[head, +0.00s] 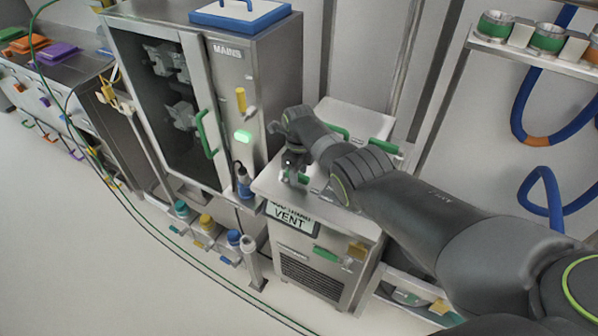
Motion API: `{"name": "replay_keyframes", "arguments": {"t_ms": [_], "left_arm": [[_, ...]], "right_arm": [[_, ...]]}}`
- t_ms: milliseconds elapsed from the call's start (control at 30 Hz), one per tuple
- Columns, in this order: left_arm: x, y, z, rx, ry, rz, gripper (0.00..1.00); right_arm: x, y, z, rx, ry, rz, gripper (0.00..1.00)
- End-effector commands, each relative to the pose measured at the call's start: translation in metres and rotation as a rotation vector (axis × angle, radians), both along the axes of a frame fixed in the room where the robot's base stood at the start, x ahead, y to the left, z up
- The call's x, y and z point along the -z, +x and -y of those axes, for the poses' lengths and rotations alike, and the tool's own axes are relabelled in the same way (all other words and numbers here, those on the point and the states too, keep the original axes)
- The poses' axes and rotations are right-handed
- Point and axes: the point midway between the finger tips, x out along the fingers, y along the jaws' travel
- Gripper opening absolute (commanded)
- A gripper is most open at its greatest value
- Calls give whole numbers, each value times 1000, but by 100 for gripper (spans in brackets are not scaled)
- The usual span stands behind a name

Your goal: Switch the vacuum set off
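My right arm comes in from the right, and its dark gripper (293,166) is over the near-left part of the steel top of a low unit. A small green part shows beside the fingers; I cannot tell whether they touch it or how far apart they are. The low steel unit (289,253) has a sign ending in "VENT" (291,219), partly hidden, a green handle (326,254) and a dark grille. No part is readably labelled as the vacuum set. My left gripper is out of view.
A tall steel cabinet (262,82) marked "MAINS" stands left of the unit, with a yellow lever (240,100), a lit green light (243,136) and a glass door. A green hose (150,232) crosses the floor. Blue hoses (522,100) hang at the right. Floor at lower left is clear.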

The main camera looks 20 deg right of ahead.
Motion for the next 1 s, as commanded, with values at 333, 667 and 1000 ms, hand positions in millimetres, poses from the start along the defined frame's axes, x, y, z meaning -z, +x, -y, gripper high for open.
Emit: {"name": "replay_keyframes", "arguments": {"t_ms": [333, 667, 1000], "left_arm": [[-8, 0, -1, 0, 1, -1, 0], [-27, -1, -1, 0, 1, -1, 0], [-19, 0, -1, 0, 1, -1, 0]], "right_arm": [[-13, 0, 0, -2, -1, 1, 42], [-64, 0, 0, -2, -1, 2, 42], [-128, 1, 0, -1, 0, 6, 42]]}}
